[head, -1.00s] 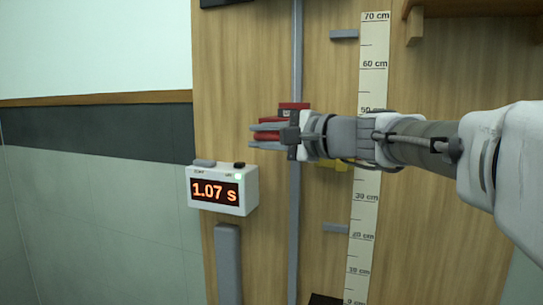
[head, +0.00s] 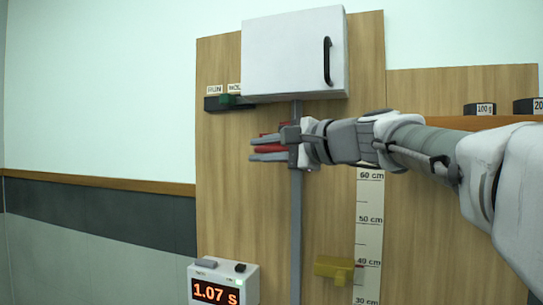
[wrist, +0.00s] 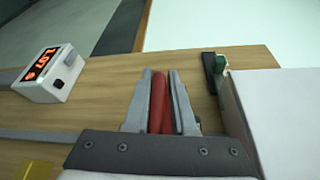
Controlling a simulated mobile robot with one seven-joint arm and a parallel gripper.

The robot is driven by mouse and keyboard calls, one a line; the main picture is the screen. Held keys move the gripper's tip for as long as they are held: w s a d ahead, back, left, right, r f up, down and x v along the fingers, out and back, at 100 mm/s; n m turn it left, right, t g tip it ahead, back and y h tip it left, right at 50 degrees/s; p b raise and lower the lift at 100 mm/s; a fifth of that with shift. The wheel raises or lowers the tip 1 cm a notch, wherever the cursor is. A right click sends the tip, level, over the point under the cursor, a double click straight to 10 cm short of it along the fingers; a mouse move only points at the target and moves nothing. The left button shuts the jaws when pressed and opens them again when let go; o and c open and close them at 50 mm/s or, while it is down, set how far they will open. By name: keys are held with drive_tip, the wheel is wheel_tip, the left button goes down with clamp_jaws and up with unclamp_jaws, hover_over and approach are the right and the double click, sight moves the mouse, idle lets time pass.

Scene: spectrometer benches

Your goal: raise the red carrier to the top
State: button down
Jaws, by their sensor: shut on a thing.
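The red carrier (head: 267,149) is on the grey vertical rail (head: 296,225) in the head view, high up and a short way below the white box. My gripper (head: 266,150) is shut on it from the right, and its fingers hide much of it. In the wrist view the red carrier (wrist: 158,100) shows as a red strip between the two fingers of my gripper (wrist: 160,98).
A white box with a black handle (head: 295,55) covers the rail's upper end. A dark holder with a green block (head: 229,101) is left of it. A yellow block (head: 333,268) sits by the ruler (head: 369,215), lower right. A timer (head: 222,285) reads 1.07 s.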

drive_tip(key=shift+r, duration=0.35)
drive_tip(key=c, duration=0.8)
unclamp_jaws()
drive_tip(key=shift+c, duration=0.2)
drive_tip(key=shift+f, duration=0.1)
drive_tip(key=b+v, duration=0.3)
drive_tip(key=v, duration=1.4)
drive_tip(key=shift+d+b, duration=0.15)
drive_tip(key=shift+b, duration=0.2)
drive_tip(key=shift+s, duration=0.1)
